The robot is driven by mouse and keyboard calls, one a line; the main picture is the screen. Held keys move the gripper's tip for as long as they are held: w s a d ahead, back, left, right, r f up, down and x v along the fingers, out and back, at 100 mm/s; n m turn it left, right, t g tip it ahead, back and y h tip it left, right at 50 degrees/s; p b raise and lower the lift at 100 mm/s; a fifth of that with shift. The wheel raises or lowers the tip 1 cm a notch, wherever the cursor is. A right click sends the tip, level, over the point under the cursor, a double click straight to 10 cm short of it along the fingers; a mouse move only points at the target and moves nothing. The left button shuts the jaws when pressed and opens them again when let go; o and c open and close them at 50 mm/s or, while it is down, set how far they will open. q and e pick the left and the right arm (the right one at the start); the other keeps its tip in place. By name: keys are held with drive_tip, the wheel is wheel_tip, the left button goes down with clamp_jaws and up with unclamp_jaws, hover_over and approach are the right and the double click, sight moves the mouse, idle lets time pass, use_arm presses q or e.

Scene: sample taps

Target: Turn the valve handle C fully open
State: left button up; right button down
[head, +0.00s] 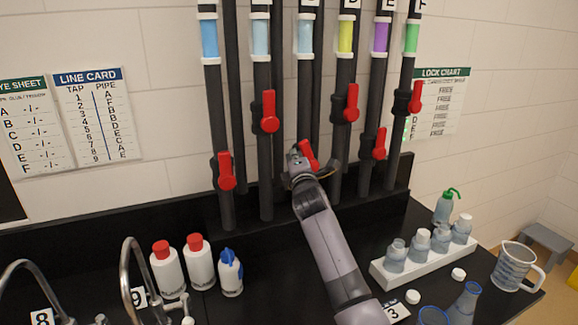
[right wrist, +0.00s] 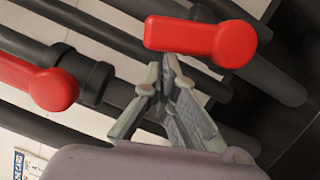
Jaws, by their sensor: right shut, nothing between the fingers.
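Valve handle C (head: 309,156) is a red lever on the third dark pipe from the left, low down and tilted in the head view. My right gripper (head: 299,150) is at this handle, partly in front of its valve. In the right wrist view the nearest red handle (right wrist: 200,40), which looks like C, lies across the top, just beyond the fingertips of my right gripper (right wrist: 168,62). The fingers are shut with nothing between them. I cannot tell whether they touch the handle. My left gripper is not in view.
Red handles on neighbouring pipes stand close by: B (head: 269,111) at the upper left and D (head: 351,103) at the upper right. Bottles with red caps (head: 199,262) and a white rack (head: 425,262) of small bottles stand on the black bench below.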

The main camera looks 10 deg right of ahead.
use_arm(q)
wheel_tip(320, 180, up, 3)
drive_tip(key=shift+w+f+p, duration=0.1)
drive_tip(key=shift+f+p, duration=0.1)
drive_tip(key=shift+p, duration=0.75)
use_arm(e)
drive_tip(key=shift+w+d+r+m, duration=0.2)
drive_tip(key=shift+d+r+m, duration=0.55)
drive_tip(key=shift+d+m, duration=0.15)
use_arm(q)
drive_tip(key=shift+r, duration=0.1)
